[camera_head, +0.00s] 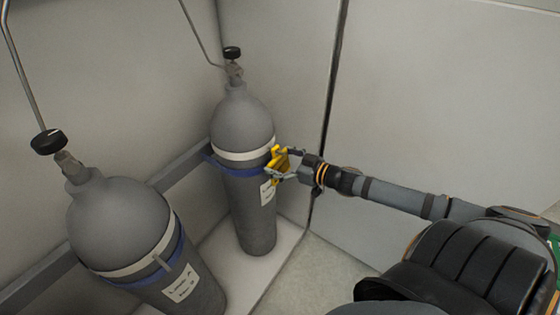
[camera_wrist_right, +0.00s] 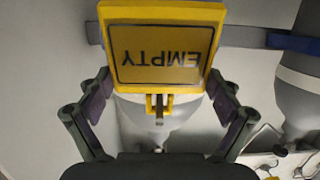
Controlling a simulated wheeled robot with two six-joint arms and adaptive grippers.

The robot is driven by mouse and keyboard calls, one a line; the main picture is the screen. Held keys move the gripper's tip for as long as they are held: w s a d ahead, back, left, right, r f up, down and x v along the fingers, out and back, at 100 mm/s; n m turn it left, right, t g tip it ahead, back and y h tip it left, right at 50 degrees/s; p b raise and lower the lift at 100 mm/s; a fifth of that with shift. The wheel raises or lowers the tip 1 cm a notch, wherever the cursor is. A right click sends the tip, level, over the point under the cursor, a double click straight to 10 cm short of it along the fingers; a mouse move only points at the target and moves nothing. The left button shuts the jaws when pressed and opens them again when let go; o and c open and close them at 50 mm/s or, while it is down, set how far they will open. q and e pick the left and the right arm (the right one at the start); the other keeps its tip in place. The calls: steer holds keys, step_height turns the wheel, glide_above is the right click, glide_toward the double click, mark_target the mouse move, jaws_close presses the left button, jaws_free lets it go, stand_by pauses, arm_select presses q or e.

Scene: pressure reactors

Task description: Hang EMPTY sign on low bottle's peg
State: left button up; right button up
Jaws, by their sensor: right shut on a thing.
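The yellow EMPTY sign (camera_head: 276,161) is in my right gripper (camera_head: 284,166), at the right side of the far gas bottle (camera_head: 243,125). In the right wrist view the sign (camera_wrist_right: 158,50) shows its dark lettering upside down, with a small yellow bracket (camera_wrist_right: 158,104) below it. The far bottle stands upright, grey with a white band and blue strap. I cannot tell whether the sign touches it. No peg shows clearly, and which bottle is low cannot be told. My left gripper is out of view.
A second grey bottle (camera_head: 120,225) stands at the near left. Both bottles have black valve knobs and thin pipes. A grey wall rail (camera_head: 182,170) runs behind them. The white wall panel (camera_head: 450,100) on the right is bare, and some floor (camera_head: 315,270) is clear.

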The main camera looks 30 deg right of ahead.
steer(key=o, duration=0.8)
